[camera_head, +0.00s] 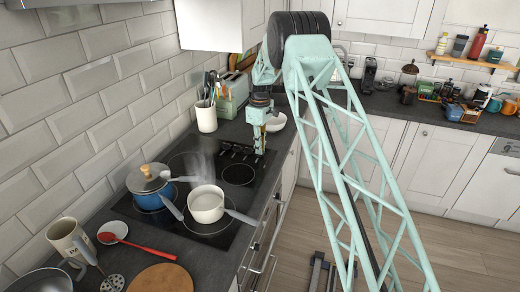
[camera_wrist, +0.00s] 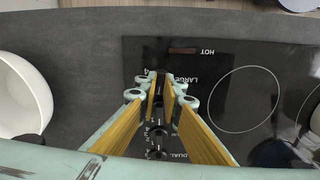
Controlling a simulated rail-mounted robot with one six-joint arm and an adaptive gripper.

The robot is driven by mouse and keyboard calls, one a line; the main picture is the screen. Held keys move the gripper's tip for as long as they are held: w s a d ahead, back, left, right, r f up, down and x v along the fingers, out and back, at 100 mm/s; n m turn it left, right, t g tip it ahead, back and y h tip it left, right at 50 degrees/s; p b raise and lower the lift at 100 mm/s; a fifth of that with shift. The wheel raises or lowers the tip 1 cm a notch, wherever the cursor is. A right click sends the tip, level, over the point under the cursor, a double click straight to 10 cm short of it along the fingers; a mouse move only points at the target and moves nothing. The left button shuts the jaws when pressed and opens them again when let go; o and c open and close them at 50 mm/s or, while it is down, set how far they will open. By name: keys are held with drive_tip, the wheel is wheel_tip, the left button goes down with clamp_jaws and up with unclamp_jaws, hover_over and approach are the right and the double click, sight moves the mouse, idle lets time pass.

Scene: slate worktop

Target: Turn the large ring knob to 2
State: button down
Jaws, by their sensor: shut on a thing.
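The black cooktop (camera_head: 205,236) has a row of small black knobs along its far end in the head view. In the wrist view the printed word LARGE (camera_wrist: 187,80) stands beside the knob (camera_wrist: 158,88) between my fingertips. My gripper (camera_wrist: 160,86) points down at it, with its pads closed on this large ring knob. In the head view my gripper (camera_head: 259,146) is over the far right end of the cooktop. The fingers hide most of the knob, and I cannot read its setting.
A nearby knob (camera_wrist: 157,131) sits below the gripped one, with a DUAL label near the row. A white bowl (camera_wrist: 22,100) is close on the left. A cream saucepan (camera_head: 206,204) and a blue pot (camera_head: 150,190) stand on the cooktop. A utensil crock (camera_head: 206,118) stands behind.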

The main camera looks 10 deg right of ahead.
drive_tip(key=m, duration=0.5)
drive_tip(key=shift+m, duration=2.8)
drive_tip(key=c, duration=2.8)
unclamp_jaws()
drive_tip(key=shift+r, duration=0.15)
drive_tip(key=shift+r, duration=5.85)
drive_tip(key=shift+r, duration=0.1)
